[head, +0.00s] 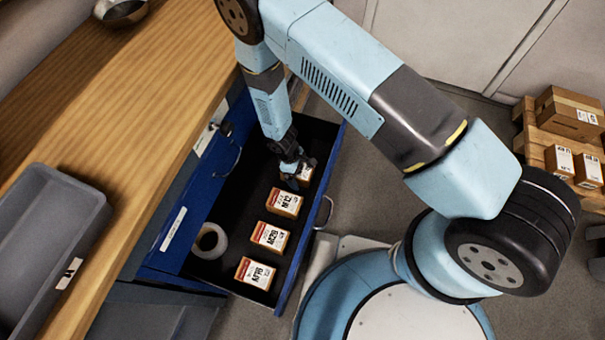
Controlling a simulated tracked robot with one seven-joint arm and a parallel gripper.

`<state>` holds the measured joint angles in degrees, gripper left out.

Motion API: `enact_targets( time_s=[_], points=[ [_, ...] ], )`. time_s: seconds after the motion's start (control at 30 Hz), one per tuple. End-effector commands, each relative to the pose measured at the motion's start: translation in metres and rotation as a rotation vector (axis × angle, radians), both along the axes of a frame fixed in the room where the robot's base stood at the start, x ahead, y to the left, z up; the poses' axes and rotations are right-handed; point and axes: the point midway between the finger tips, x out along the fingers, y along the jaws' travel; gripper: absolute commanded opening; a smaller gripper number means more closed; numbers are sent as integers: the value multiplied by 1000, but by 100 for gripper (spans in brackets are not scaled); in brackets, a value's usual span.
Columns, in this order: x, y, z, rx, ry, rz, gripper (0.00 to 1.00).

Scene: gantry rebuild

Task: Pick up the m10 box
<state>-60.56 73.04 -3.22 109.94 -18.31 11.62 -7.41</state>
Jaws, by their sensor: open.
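My gripper (295,173) is open and reaches down into the open blue drawer (290,278), at the box farthest from the camera. That box (306,173) is small, orange and white, and partly hidden by the gripper; its label cannot be read, so I cannot tell for sure that it is the m10 box. I cannot tell if the fingers touch it. Three similar boxes lie in a row nearer: one seems marked M12 (284,203), one M20 (270,237), and one M16 (256,273).
A roll of white tape (210,241) lies in the drawer, left of the boxes. The wooden bench top (130,130) is above the drawer, with a grey bin (50,235) and a metal bowl (122,10). Cardboard boxes (572,112) stand on a wooden pallet at right.

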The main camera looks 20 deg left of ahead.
Motion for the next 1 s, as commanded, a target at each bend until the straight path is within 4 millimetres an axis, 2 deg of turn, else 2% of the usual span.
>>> enact_targets(
  time_s=[0.53,1.0],
  points=[
    [-1,0,-3,0,0,1,100],
    [-1,0,-2,0,0,1,56]
  ],
)
